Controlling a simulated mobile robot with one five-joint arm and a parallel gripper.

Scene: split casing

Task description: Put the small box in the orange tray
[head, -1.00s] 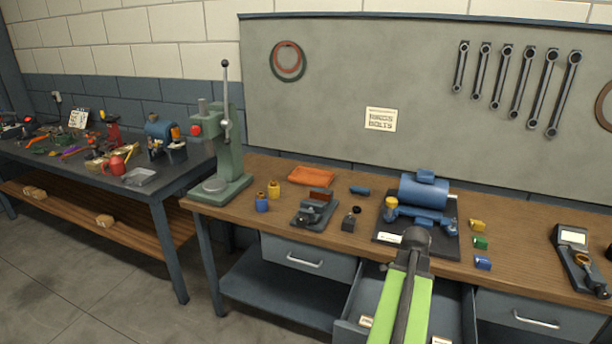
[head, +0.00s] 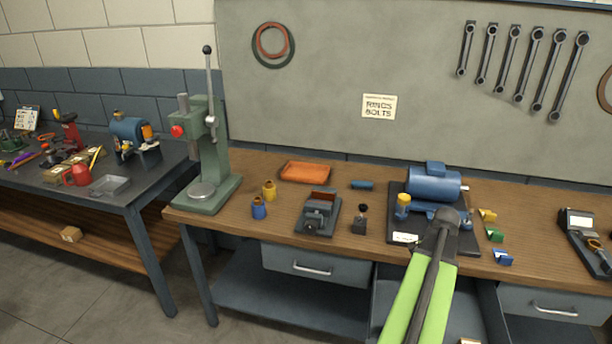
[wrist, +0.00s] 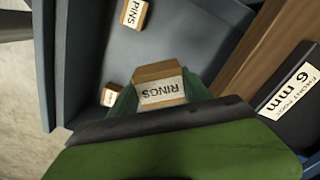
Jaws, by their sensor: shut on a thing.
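The small box (wrist: 160,88), cardboard brown with a white label reading RINGS, is between the fingers of my gripper (wrist: 158,97) in the wrist view. My gripper is shut on it, above the open drawer (wrist: 205,30). In the head view my arm reaches toward the front of the bench and the gripper itself is hidden. The orange tray (head: 305,172) lies at the back of the bench, left of the blue motor, and looks empty.
Other small boxes, one marked PINS (wrist: 133,14), lie in the drawer. A vise (head: 318,212), a yellow cup (head: 269,191), a blue cup (head: 259,208) and a dark block (head: 359,221) stand before the tray. The green press (head: 207,160) is left, the blue motor (head: 432,184) right.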

